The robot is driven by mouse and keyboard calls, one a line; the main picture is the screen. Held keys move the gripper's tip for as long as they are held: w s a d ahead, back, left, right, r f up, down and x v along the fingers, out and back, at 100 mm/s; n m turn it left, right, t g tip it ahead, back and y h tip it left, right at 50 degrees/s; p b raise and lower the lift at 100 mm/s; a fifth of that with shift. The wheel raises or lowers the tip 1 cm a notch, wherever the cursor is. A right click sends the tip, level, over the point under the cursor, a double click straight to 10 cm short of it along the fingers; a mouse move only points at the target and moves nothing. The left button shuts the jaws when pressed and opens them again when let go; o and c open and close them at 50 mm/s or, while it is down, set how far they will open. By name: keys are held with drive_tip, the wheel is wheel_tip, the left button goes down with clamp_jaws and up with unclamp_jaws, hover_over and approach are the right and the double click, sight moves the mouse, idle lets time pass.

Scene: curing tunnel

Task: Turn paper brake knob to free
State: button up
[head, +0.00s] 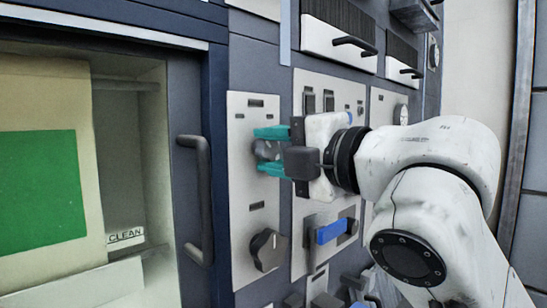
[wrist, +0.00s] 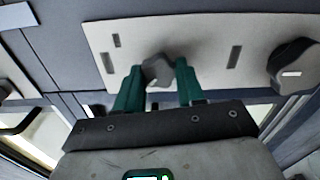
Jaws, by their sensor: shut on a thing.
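A dark grey knob (head: 265,150) sits on the upper part of a pale narrow panel (head: 242,180). My gripper (head: 262,151) has its teal fingers above and below this knob, shut on it. In the wrist view the knob (wrist: 157,71) shows between the two fingertips of my gripper (wrist: 157,68). A second, larger dark knob (head: 268,250) is lower on the same panel; it also shows at the right in the wrist view (wrist: 293,62), with a white mark. The labels are too small to read, so I cannot tell which knob is the paper brake.
A window door with a dark vertical handle (head: 198,200) is left of the panel. A blue-handled lever (head: 331,231) is on the panel to the right, below my wrist. Drawers with black handles (head: 354,45) are above. A sign reading CLEAN (head: 126,236) is inside the window.

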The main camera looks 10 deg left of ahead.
drive_tip(key=shift+f+n, duration=0.15)
drive_tip(key=shift+n, duration=0.15)
drive_tip(key=shift+a, duration=0.1)
drive_tip(key=o, duration=1)
drive_tip(key=shift+o, duration=0.2)
drive_tip(key=b+v, duration=0.1)
drive_tip(key=v, duration=1)
drive_tip(key=shift+b, duration=0.3)
